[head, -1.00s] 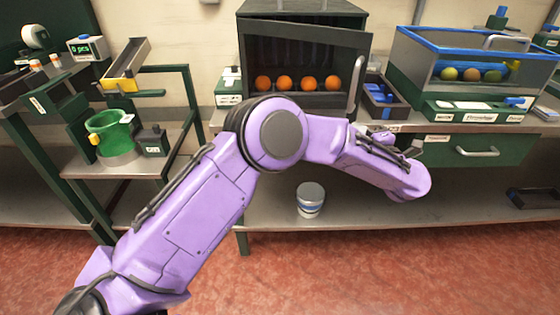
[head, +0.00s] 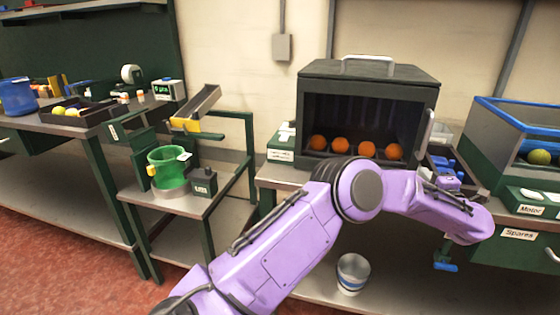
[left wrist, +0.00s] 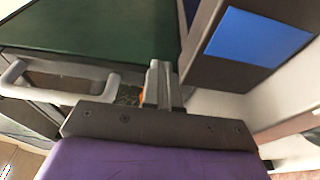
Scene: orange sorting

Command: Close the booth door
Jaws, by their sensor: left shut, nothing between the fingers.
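The booth (head: 370,72) is a dark box on the middle bench, with several oranges (head: 340,145) in a row inside. Its door has a pale upright handle (head: 430,128) at the right edge. In the left wrist view the gripper (left wrist: 160,85) is shut and empty, beside a pale handle (left wrist: 55,82) and a dark green surface. My right gripper is out of view.
A bin with blue items (head: 445,163) stands right of the booth, close to my left wrist. A blue-rimmed tank (head: 500,125) is farther right. A green bucket (head: 168,168) stands on the left stand. A white tin (head: 352,272) is on the lower shelf.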

